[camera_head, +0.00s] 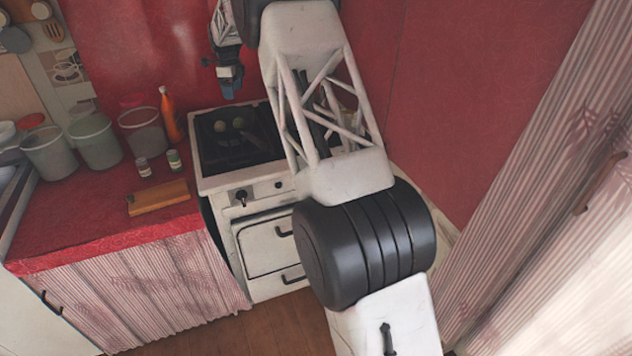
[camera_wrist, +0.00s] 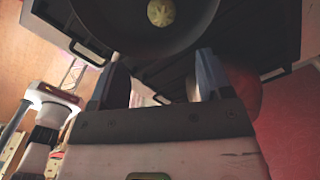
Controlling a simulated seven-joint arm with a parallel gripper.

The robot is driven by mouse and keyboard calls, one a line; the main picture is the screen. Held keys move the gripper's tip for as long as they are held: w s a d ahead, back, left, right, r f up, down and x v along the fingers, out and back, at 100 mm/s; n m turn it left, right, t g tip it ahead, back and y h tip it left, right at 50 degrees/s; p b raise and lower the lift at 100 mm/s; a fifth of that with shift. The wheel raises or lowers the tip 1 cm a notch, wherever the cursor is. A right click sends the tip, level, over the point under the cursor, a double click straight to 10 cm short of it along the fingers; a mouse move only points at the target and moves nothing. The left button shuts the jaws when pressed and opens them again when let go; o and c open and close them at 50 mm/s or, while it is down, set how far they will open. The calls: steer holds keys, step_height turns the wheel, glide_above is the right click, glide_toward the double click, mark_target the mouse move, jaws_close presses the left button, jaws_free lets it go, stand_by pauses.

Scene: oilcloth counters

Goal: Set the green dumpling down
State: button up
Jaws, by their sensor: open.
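A small round yellow-green dumpling (camera_wrist: 160,12) lies in a dark round pan (camera_wrist: 185,42) at the top of the wrist view. In the head view, two small greenish round things, one on the left (camera_head: 220,126) and one on the right (camera_head: 238,122), show on the dark stove top; I cannot tell which is the dumpling. My gripper (camera_head: 230,88) hangs above the back of the stove. In the wrist view my gripper (camera_wrist: 158,62) has its blue fingers spread, with nothing between them, apart from the dumpling.
The white stove (camera_head: 262,187) stands right of a red counter (camera_head: 85,215). The counter holds several tubs, an orange bottle (camera_head: 170,115), two small jars and a wooden block (camera_head: 158,197). A red wall (camera_head: 455,100) closes the back and right.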

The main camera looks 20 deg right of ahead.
steer(key=s+d+r+n, duration=0.1)
steer(key=s+r+n, duration=0.4)
steer(key=s, duration=0.7)
steer(key=s+d+r+n+t, duration=0.1)
steer(key=s+r+n, duration=0.2)
steer(key=s+r, duration=0.65)
steer(key=s+d+r+n, duration=0.1)
steer(key=s+r+n, duration=0.25)
steer(key=s, duration=1.15)
steer(key=s+f+n, duration=0.3)
steer(key=s+n, duration=0.1)
steer(key=s, duration=0.9)
steer(key=s+d+f+n+t, duration=0.1)
steer(key=s+f+n, duration=0.2)
steer(key=s, duration=0.9)
steer(key=s+f+n, duration=0.3)
steer(key=s+n, duration=0.2)
steer(key=s, duration=0.8)
steer(key=shift+s+d+t, duration=0.25)
steer(key=shift+s+t, duration=0.05)
steer(key=shift+s, duration=0.05)
